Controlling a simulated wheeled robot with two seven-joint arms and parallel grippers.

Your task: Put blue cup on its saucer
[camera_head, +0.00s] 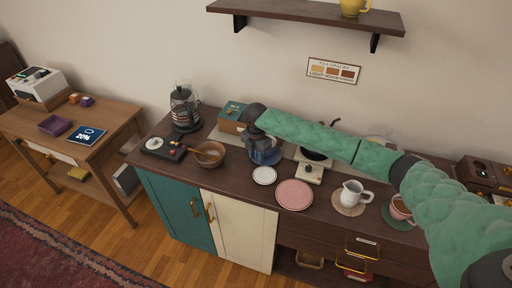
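My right arm reaches in from the right across the sideboard, and my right gripper (264,147) points down over its back middle. A blue piece (268,158) shows directly under and around the fingers. The gripper hides much of it, so I cannot tell cup from saucer there, or whether the fingers hold anything. A small white saucer (264,175) lies just in front of it, empty. My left gripper is not in view.
A pink plate (294,194), a white pitcher (352,194) and a pink cup (401,208) stand to the right on the sideboard. A brown bowl (209,154), a green box (232,115) and a glass kettle (184,108) stand to the left. A wall shelf (305,15) hangs above.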

